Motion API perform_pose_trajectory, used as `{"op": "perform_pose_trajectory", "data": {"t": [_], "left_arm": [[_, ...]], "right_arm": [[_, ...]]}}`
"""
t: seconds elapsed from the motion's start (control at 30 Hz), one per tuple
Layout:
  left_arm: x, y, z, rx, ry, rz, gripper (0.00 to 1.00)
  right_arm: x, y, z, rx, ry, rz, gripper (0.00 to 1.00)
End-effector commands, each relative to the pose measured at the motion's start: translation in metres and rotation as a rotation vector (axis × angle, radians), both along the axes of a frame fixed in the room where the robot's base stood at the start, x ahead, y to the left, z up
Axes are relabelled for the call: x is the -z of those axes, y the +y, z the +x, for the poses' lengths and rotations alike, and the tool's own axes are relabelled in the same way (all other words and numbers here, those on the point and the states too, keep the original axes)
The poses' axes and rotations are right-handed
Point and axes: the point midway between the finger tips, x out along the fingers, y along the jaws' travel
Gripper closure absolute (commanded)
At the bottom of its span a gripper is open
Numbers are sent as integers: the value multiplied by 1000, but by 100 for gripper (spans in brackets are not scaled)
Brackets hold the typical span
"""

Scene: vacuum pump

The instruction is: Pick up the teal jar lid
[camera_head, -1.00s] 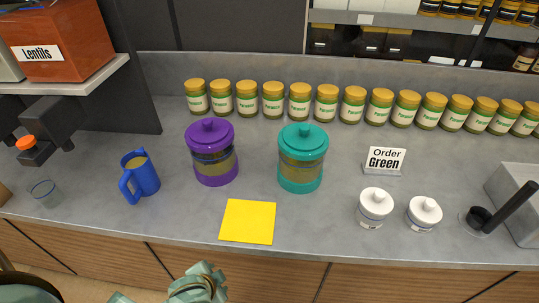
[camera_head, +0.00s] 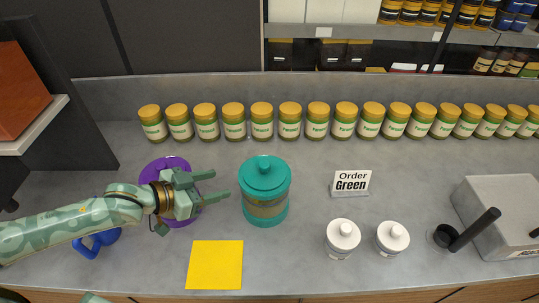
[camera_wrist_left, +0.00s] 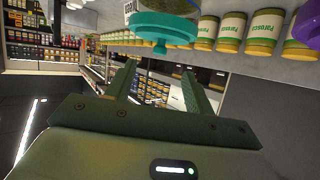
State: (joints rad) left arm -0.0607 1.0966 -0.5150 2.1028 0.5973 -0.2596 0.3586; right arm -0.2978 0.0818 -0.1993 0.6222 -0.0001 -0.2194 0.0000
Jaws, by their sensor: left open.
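The teal jar lid (camera_head: 267,172), with a round knob, sits on the teal jar (camera_head: 265,207) near the middle of the counter. In the left wrist view the picture is turned over, and the lid (camera_wrist_left: 164,27) shows at the top with its knob pointing down. My left gripper (camera_head: 220,185) is open and empty, just left of the jar, its fingers pointing toward it without visibly touching. In the left wrist view its two fingers (camera_wrist_left: 160,84) are spread apart, with the lid beyond them.
A purple jar (camera_head: 155,177) and a blue mug (camera_head: 82,246) are partly hidden behind my left arm. A yellow sheet (camera_head: 215,265) lies in front. Several yellow-lidded jars (camera_head: 290,120) line the back. An "Order Green" sign (camera_head: 351,182) and two white jars (camera_head: 342,238) stand to the right.

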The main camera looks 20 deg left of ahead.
Motion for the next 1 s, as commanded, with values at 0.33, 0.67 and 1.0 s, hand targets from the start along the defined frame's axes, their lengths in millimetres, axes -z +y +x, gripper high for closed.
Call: {"op": "perform_pose_trajectory", "data": {"t": [0.33,0.67,1.0], "left_arm": [[6,-22,42,-2,8,-56,47],[29,-54,82,0,11,-50,47],[41,-83,114,1,10,-49,47]], "right_arm": [[4,-1,-6,0,9,-2,64],[7,-1,-4,-1,8,-2,64],[7,5,-3,0,5,6,64]]}}
